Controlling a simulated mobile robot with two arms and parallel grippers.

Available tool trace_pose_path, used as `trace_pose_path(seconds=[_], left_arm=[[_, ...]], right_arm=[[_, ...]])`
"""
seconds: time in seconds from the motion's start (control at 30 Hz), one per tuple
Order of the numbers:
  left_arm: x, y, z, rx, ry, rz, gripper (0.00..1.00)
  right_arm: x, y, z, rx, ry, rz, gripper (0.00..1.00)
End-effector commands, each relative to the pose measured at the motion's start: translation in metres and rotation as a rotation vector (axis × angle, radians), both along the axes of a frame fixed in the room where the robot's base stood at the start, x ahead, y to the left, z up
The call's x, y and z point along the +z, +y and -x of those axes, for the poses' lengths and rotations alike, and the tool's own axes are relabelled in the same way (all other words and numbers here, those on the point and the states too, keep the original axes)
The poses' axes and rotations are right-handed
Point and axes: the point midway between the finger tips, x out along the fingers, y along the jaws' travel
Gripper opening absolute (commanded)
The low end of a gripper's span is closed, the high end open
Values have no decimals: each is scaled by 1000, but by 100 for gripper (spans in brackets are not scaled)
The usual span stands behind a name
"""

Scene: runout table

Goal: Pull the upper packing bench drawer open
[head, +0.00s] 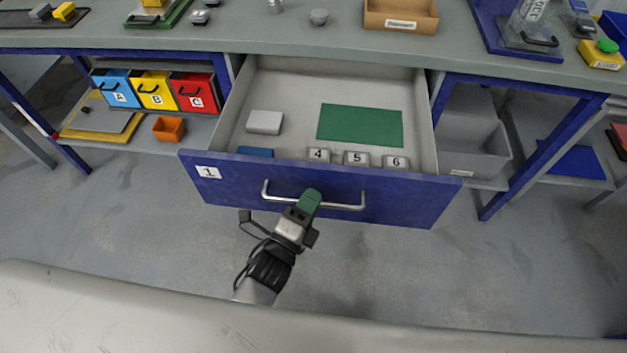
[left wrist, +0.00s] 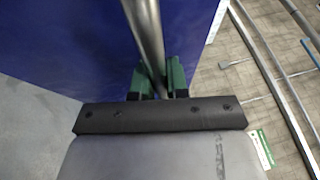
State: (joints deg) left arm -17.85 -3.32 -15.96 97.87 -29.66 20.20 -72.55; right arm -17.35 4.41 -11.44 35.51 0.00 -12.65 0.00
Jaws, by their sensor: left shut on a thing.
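The upper drawer (head: 400,203) of the packing bench (head: 240,39) stands well out from under the bench top, with its inside in view. Its blue front carries a label "1" and a silver bar handle (head: 345,207). My left gripper (head: 309,200) is at the middle of the handle, its green fingers shut on the bar. In the left wrist view the handle bar (left wrist: 146,35) runs between the two green fingers (left wrist: 158,78), in front of the blue drawer front (left wrist: 70,45). My right gripper is in neither view.
In the drawer lie a green mat (head: 360,125), a white box (head: 265,122), a blue item (head: 255,152) and blocks marked 4, 5 and 6 (head: 356,158). Bins A, B and C (head: 155,90) stand on the left shelf, a grey bin (head: 475,150) on the right. The floor before the drawer is clear.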

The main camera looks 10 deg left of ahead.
Motion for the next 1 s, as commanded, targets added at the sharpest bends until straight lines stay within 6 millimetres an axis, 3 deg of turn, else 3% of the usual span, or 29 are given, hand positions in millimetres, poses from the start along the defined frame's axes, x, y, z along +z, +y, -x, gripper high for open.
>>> trace_pose_path(seconds=[0.1, 0.3, 0.73, 0.77, 0.8, 0.9, 1.0], left_arm=[[0, 0, 15, 0, 5, -2, 0], [-1, 0, 28, 0, 3, 0, 0], [-1, 0, 30, 1, 2, -1, 0], [-1, 0, 30, 1, 2, -1, 19], [-1, 0, 30, 1, 2, -1, 25], [-1, 0, 30, 1, 1, 0, 40], [0, 0, 30, 1, 1, 0, 40]], right_arm=[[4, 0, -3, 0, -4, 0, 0], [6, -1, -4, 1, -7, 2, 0], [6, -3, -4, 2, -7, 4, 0], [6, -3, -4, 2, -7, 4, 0], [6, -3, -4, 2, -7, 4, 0], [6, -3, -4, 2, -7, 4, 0], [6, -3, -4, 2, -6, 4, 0]])
